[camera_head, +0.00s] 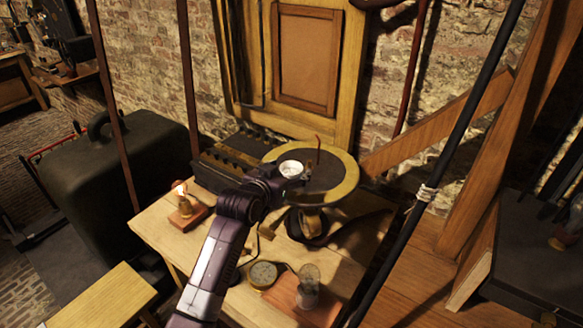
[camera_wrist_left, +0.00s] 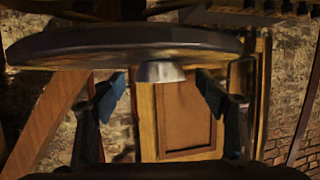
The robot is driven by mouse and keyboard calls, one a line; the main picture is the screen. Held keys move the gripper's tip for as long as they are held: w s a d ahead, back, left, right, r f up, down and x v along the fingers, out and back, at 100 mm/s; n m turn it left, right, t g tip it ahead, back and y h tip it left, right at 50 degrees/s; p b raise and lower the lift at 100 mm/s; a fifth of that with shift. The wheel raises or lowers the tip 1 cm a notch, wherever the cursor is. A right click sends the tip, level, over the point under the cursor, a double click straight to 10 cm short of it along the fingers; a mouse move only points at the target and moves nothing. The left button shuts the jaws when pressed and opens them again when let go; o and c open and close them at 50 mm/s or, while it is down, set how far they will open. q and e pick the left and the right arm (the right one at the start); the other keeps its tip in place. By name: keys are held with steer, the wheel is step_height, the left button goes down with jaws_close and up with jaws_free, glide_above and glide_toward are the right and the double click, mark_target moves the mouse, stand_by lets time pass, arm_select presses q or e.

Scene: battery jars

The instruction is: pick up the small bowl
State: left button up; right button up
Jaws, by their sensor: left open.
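The small bowl (camera_head: 291,168) is pale and round. It sits at the left part of a round dark disc with a yellow rim (camera_head: 345,192). My left gripper (camera_head: 286,179) is at the bowl's near left side in the head view. In the left wrist view the scene shows upside down, with the bowl (camera_wrist_left: 160,72) against the disc (camera_wrist_left: 120,42). There the two blue-padded fingers of the gripper (camera_wrist_left: 160,92) are apart, one to each side of the bowl. Contact with it cannot be made out. My right gripper is not in view.
The disc's stand rests on a wooden table (camera_head: 165,235). A lit candle on a block (camera_head: 187,208) stands at left. A round gauge (camera_head: 263,275) and a glass jar (camera_head: 308,287) are in front. A thin red rod (camera_head: 318,150) rises beside the bowl. A dark pole (camera_head: 430,170) crosses at right.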

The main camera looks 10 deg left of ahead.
arm_select(q)
steer(key=shift+x, duration=1.1)
steer(key=c, duration=1.3)
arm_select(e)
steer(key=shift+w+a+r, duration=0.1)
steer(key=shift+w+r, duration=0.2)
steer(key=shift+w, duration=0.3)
